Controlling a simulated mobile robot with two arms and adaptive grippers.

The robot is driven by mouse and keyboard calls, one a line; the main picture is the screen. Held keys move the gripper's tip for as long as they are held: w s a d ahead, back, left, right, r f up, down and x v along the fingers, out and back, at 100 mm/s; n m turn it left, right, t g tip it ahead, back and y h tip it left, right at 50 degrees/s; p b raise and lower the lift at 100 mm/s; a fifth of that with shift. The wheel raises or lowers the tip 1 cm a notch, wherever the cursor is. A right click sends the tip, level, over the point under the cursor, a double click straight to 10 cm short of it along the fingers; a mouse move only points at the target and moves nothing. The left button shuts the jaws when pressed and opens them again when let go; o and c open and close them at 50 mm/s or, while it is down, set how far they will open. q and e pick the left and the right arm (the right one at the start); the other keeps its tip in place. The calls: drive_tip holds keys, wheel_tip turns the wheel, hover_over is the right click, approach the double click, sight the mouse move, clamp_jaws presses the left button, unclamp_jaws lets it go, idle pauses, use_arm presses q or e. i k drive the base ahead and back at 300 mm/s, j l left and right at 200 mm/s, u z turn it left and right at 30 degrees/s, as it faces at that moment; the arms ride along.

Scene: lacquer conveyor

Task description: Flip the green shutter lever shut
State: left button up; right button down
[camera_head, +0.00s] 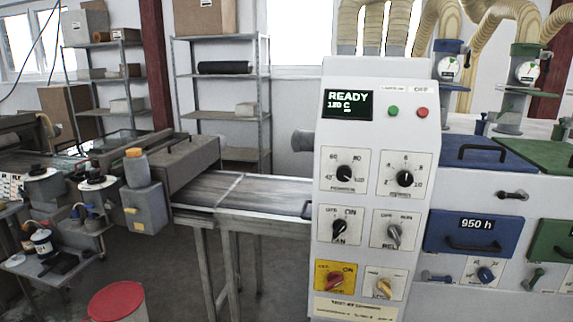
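Neither of my grippers shows in the head view. A green collar (527,50) sits on the right-hand duct at the top right, above a round white gauge (526,72). Below it is a unit with a green lid (548,156) and a green drawer front (552,240), cut by the right edge.
A white control panel (375,140) reading READY stands in the middle. A blue-lidded unit (478,150) is between it and the green one. A conveyor (250,192) runs left from the panel. A red round-topped bin (117,301) and a cluttered bench are at left.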

sight(528, 285)
drive_tip(key=z, duration=1.55)
